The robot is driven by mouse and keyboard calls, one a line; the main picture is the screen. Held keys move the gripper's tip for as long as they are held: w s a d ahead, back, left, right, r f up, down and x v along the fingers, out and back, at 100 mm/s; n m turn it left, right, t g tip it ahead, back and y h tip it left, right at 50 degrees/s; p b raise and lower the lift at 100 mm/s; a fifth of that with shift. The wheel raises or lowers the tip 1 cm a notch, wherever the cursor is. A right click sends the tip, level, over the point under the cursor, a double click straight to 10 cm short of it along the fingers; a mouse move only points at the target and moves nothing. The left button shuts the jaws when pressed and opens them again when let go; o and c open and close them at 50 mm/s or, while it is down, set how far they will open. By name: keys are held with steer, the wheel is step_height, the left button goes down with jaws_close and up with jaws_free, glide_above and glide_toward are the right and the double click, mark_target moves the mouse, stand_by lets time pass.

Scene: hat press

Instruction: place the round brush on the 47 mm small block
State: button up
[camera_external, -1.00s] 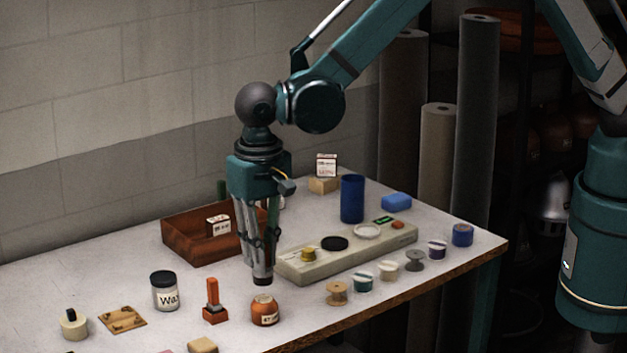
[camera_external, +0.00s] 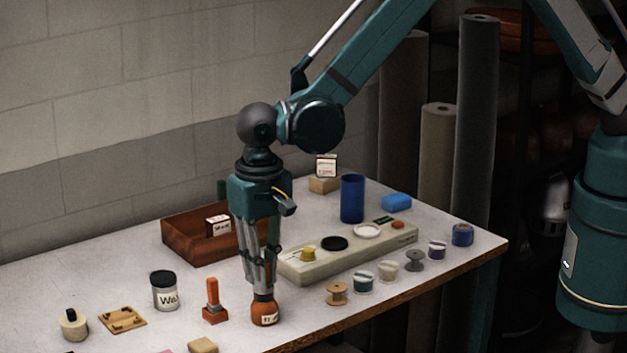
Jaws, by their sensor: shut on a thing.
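My gripper (camera_external: 262,284) points straight down at the front middle of the table.
A red-orange handled tool (camera_external: 213,303) stands close left of the block, with a wax jar (camera_external: 165,291) farther left. A long pale tray (camera_external: 349,254) and several spools lie to the right. A brown wooden box (camera_external: 181,243) is behind. The table's front edge is close.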

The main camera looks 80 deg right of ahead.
steer(key=shift+f, duration=0.2)
steer(key=o, duration=0.9)
steer(key=shift+r, duration=0.1)
steer(key=shift+r, duration=0.1)
step_height(320, 180, up, 12)
steer(key=shift+r, duration=0.1)
stand_by(0.6)
